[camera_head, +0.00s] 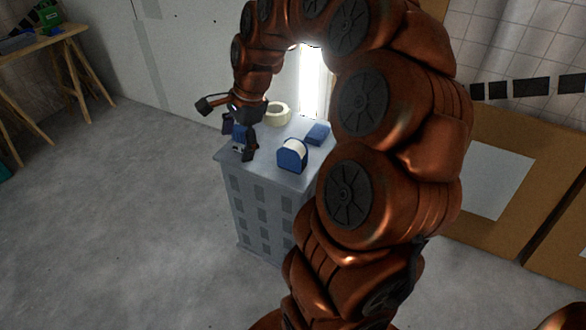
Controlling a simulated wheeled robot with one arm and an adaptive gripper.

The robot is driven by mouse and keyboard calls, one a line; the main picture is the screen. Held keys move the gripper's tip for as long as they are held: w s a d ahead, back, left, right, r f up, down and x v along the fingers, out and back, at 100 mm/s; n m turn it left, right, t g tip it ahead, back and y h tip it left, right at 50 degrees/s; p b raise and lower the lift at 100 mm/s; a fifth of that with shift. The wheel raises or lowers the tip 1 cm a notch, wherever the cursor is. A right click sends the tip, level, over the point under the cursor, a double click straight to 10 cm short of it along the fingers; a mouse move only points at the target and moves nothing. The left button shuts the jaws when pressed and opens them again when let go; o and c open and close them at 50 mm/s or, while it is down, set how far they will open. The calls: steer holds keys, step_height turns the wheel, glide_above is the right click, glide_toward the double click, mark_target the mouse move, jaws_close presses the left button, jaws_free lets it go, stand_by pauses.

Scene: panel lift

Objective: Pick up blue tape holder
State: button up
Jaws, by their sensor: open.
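A blue tape holder (292,156) with a white roll showing in it stands near the front edge of the grey cabinet top (272,174). My gripper (240,140) is open, pointing down over the left end of the cabinet top, to the left of this holder and apart from it. A small blue object with a pale lower part (239,133) shows between the dark fingers. It is small and partly hidden, so I cannot tell what it is or whether the fingers touch it.
A pale tape ring (278,114) lies at the back of the cabinet top, and a flat blue box (317,133) lies to the right, close to my arm in the picture. A wooden trestle table (45,38) stands far left. The floor left of the cabinet is clear.

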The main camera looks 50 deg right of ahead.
steer(key=w+d+f+m+t+b, duration=0.1)
steer(key=w+d+f+m+b, duration=0.15)
steer(key=d+f+m, duration=0.55)
steer(key=m+h+b, duration=0.1)
steer(key=m+b, duration=0.3)
steer(key=m, duration=0.1)
glide_toward(289, 151)
steer(key=shift+t, duration=0.4)
steer(key=f, duration=0.1)
steer(key=w+d+f, duration=0.1)
steer(key=f, duration=0.3)
steer(key=shift+w+d+f, duration=0.2)
steer(key=shift+w, duration=0.15)
steer(key=shift+w+d+b+x, duration=0.15)
steer(key=shift+b+x, duration=0.15)
steer(key=shift+x, duration=1.6)
steer(key=shift+w+d+b+x, duration=0.15)
steer(key=shift+b+x, duration=0.15)
steer(key=shift+x, duration=1.55)
steer(key=shift+r, duration=0.15)
steer(key=c, duration=1.5)
